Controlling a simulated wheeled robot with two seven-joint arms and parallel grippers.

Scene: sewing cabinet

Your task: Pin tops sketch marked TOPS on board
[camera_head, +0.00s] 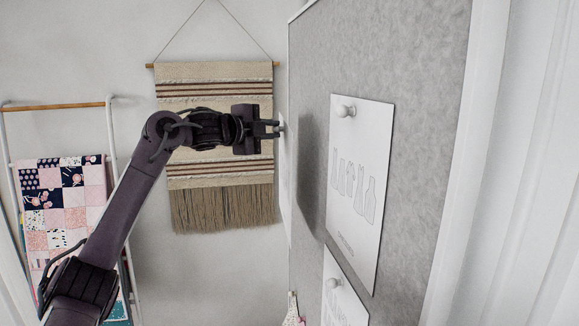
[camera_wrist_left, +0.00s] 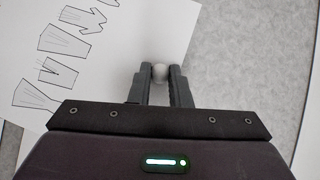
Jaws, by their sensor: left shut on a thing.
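My left gripper (camera_head: 273,128) is shut on a white round pin knob, which shows between the fingertips in the left wrist view (camera_wrist_left: 159,72). A white sheet with black garment outlines (camera_wrist_left: 110,62) lies behind the knob there, near the sheet's right edge. In the head view the sheet (camera_head: 285,185) is nearly edge-on, between the fingertips and the grey board (camera_head: 420,60). It casts a shadow on the board; I cannot tell whether it touches. No TOPS marking is readable on it. My right gripper is not in view.
Another garment sheet (camera_head: 359,230) hangs on the board under a white pin (camera_head: 346,111). A lower sheet (camera_head: 345,308) is partly cut off. A woven hanging (camera_head: 215,95) is on the wall behind my arm. A ladder rack (camera_head: 55,106) with a patchwork quilt (camera_head: 65,195) stands left.

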